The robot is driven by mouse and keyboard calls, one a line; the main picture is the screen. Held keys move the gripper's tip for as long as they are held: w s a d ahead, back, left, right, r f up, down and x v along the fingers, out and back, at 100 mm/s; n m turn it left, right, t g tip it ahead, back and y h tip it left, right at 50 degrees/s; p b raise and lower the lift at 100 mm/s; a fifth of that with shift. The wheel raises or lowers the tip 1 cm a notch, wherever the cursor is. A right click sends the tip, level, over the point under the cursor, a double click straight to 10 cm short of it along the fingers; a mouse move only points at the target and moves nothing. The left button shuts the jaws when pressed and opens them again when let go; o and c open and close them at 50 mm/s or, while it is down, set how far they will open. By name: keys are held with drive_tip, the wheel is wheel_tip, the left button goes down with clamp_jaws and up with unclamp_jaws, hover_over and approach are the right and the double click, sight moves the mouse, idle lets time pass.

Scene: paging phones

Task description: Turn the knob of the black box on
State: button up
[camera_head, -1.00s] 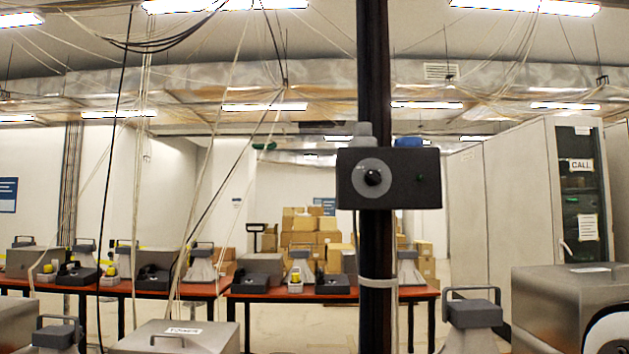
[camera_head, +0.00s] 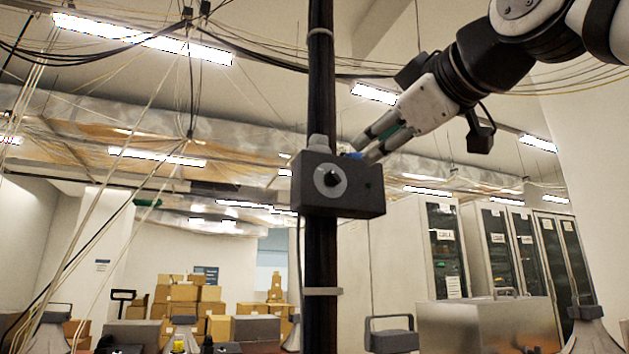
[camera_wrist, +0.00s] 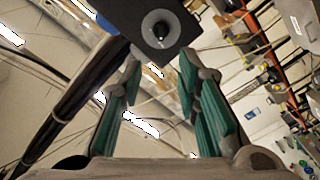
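The black box (camera_head: 365,196) is fixed to a dark vertical pole, with a round black knob (camera_head: 331,178) on a grey disc on its front face. In the wrist view the box (camera_wrist: 182,22) is at the top, with its knob (camera_wrist: 160,29) ahead of the fingertips. My gripper (camera_head: 366,146) reaches in from the upper right in the head view, near the box's top right. In the wrist view my gripper (camera_wrist: 160,62) has its two green-padded fingers apart with nothing between them. It appears clear of the knob. The knob's setting is too small to read.
The dark pole (camera_head: 320,92) runs vertically behind the box. A blue part (camera_head: 351,155) is on the box's top, partly behind my fingers. Hanging cables (camera_head: 190,85) cross the left side. Cabinets (camera_head: 400,240) and stacked cartons (camera_head: 185,297) stand farther back.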

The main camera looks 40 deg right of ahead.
sight(333, 173)
drive_tip(key=x, duration=1.3)
drive_tip(key=shift+w+f, duration=0.1)
clamp_jaws()
